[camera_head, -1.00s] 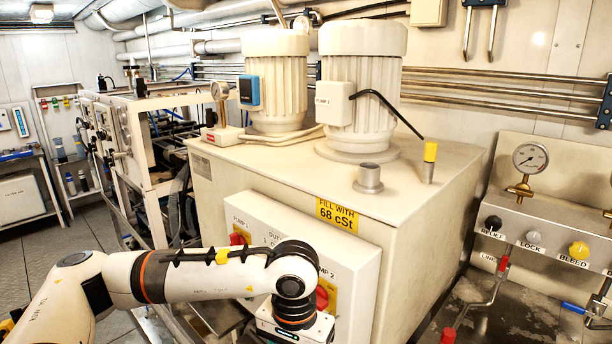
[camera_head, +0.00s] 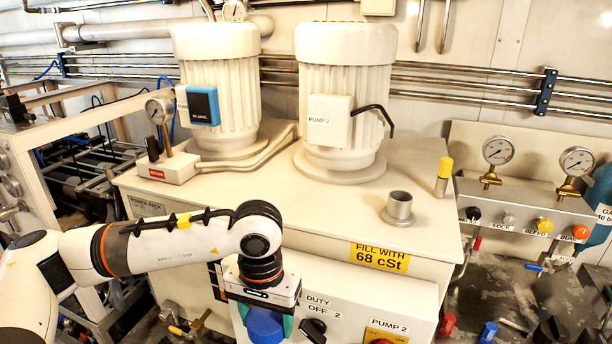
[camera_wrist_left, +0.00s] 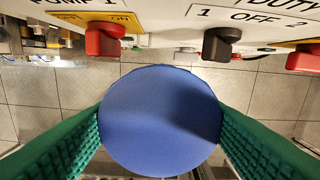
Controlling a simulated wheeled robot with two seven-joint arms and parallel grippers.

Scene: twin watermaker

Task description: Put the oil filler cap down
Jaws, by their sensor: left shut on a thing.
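The oil filler cap is a round blue cap (camera_wrist_left: 160,120) that fills the middle of the left wrist view. It also shows in the head view (camera_head: 264,325), in front of the tank's control panel. My left gripper (camera_head: 266,314) is shut on it, with a green ribbed finger on each side. The cap is held in the air in front of the panel. The open filler neck (camera_head: 399,207) stands on the tank top (camera_head: 330,215), above the "FILL WITH 68 cSt" label (camera_head: 379,257). My right gripper is not in view.
The control panel (camera_head: 365,305) with projecting switches is close to the cap; a red switch (camera_wrist_left: 104,39) and a black one (camera_wrist_left: 221,43) show in the wrist view. Two pump motors (camera_head: 345,95) stand at the back of the tank. A yellow-topped post (camera_head: 444,175) is right of the neck.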

